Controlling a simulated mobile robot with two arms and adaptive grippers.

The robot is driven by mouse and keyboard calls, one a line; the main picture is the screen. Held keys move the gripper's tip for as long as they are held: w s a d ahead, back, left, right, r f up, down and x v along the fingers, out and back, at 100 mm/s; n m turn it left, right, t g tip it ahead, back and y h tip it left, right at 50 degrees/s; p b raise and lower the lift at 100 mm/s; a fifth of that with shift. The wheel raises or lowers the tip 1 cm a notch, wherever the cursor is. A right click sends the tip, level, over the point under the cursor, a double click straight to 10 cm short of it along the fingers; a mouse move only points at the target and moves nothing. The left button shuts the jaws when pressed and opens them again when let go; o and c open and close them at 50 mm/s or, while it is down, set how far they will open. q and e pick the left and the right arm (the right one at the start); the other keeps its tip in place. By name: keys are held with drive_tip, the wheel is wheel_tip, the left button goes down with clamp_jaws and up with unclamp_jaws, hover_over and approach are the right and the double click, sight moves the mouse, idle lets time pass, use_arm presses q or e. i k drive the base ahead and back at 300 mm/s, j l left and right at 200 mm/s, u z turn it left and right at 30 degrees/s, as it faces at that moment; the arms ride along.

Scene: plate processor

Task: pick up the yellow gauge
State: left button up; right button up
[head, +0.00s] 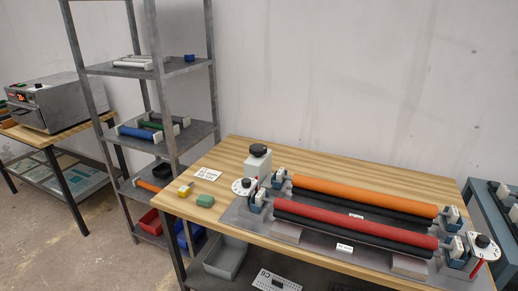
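A small yellow block-like object (184,191), which looks like the yellow gauge, lies near the left front corner of the wooden table (222,155). It is small in the picture and its details cannot be made out. A green block (205,201) lies just to its right, apart from it. Neither of my grippers shows in the head view.
A roller machine with an orange roller (365,195) and a red roller (355,223) fills the table's right side. A white container with a black knob (257,161) stands behind it. A metal shelf rack (190,68) stands left. Bare wood lies behind the yellow object.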

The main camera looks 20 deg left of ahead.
sight(183, 192)
drive_tip(key=u, duration=1.3)
drive_tip(key=i+j+z, duration=0.4)
drive_tip(key=z, duration=0.2)
